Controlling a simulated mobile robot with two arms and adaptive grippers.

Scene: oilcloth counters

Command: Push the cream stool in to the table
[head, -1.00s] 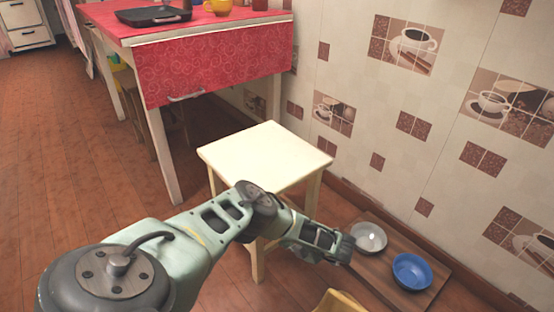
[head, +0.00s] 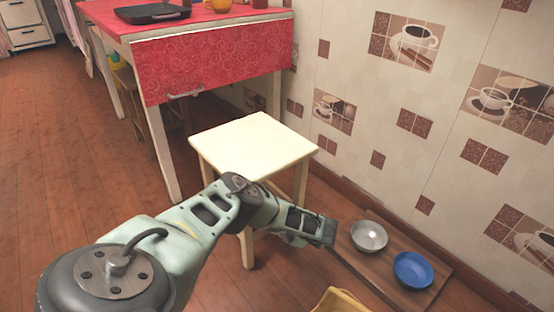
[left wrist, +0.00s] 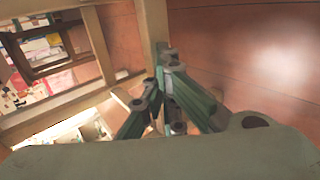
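The cream stool (head: 253,143) stands upright on the floor, in front of and to the right of the table with the red cloth (head: 215,62). Its seat is apart from the table in the picture, with floor showing between. My left gripper (head: 328,233) is low at the stool's near right side, its fingers together and holding nothing. My forearm hides part of the stool's near side and legs. In the left wrist view the stool's legs and frame (left wrist: 153,28) are close beside the fingers (left wrist: 160,85); contact is unclear. My right gripper is out of view.
A brown board (head: 366,271) lies on the floor at right, with a metal bowl (head: 369,235) and a blue bowl (head: 413,270). A yellow object (head: 340,301) shows at the bottom edge. The tiled wall (head: 345,150) bounds the right. Floor at left is clear.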

